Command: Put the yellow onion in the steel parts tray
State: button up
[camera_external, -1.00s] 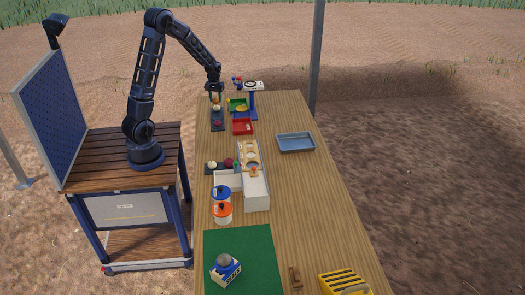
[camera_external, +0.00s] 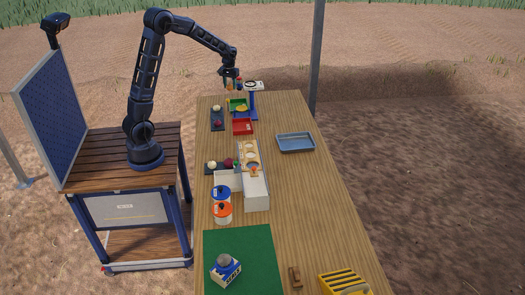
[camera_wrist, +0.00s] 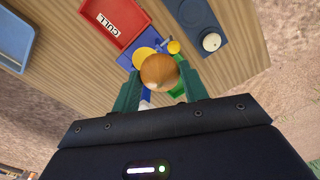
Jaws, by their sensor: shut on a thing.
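The yellow onion (camera_wrist: 158,72), golden brown, is held between the green fingers of my gripper (camera_wrist: 160,88) in the wrist view. In the external view my gripper (camera_external: 231,84) is raised above the far end of the table, beside the blue stand, and the onion is too small to make out clearly. The steel parts tray (camera_external: 295,143), a shallow blue-grey tray, lies empty on the right side of the table, nearer the camera than my gripper. Part of it shows at the left edge of the wrist view (camera_wrist: 12,45).
A blue stand (camera_external: 252,102) with a white-topped dial rises close to my gripper. Table around the steel tray is clear.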

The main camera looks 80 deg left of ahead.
jog(key=w+d+m, duration=0.2)
jog(key=w+d, duration=0.3)
jog(key=w, duration=0.6)
jog(key=m, duration=0.6)
send_over(295, 144)
jog(key=f, duration=0.1)
jog(key=shift+w+d+f, duration=0.1)
jog(key=shift+d+f, duration=0.1)
jog(key=shift+f, duration=0.2)
notch_tip(295, 144, down, 19)
jog(key=shift+f, duration=0.15)
jog(key=shift+f, duration=0.15)
jog(key=o, duration=1)
